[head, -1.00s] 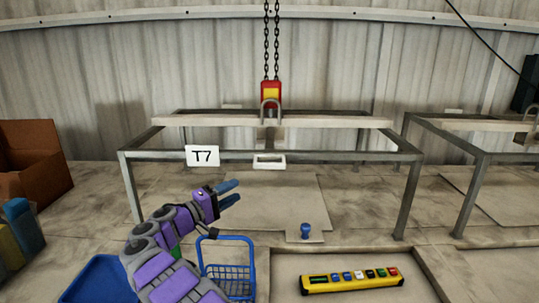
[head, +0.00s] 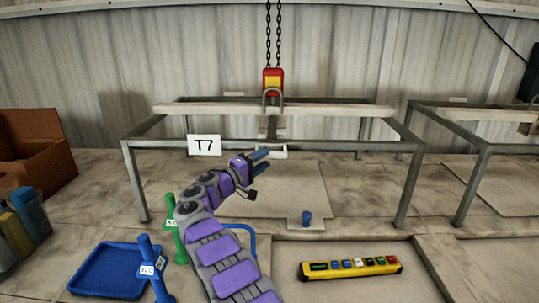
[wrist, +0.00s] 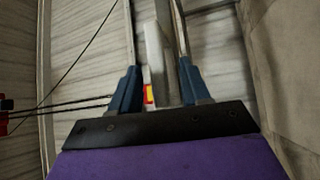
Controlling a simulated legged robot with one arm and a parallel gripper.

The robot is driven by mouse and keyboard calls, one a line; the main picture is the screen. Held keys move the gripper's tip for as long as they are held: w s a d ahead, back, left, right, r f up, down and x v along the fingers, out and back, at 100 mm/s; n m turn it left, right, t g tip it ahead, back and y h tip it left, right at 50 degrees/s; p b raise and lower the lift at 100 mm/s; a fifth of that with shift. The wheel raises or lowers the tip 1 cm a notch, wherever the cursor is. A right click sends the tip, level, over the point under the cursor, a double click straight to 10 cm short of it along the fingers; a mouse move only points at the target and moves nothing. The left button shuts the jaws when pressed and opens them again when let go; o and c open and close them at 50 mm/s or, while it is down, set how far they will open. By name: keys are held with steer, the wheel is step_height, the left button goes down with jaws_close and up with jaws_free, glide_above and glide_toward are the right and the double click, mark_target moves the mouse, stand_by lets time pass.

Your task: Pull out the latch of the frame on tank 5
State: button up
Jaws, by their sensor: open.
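A grey metal frame (head: 135,187) with a white T7 sign (head: 204,145) stands ahead of me; I see no sign for tank 5. A pale crossbeam (head: 340,110) hangs from a red and yellow hoist block (head: 273,80). A small white loop-like handle (head: 280,152) hangs below the beam, partly hidden by my fingers; I cannot tell whether it is the latch. My gripper (head: 266,160) is open, its blue fingertips just in front of the handle in this view; contact cannot be told. In the wrist view, a pale bar (wrist: 158,60) shows between the fingers (wrist: 160,85).
A flat pale lid (head: 290,185) with a blue knob (head: 306,217) lies below the frame. A yellow button pendant (head: 350,267) lies at the front. A blue tray (head: 110,270), a blue post (head: 152,265) and a green post (head: 179,240) stand lower left. A second frame (head: 468,190) is at right.

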mark_target(271, 156)
steer(key=shift+p+x, duration=0.4)
steer(key=shift+x, duration=1.55)
steer(key=shift+c, duration=0.2)
jaws_close()
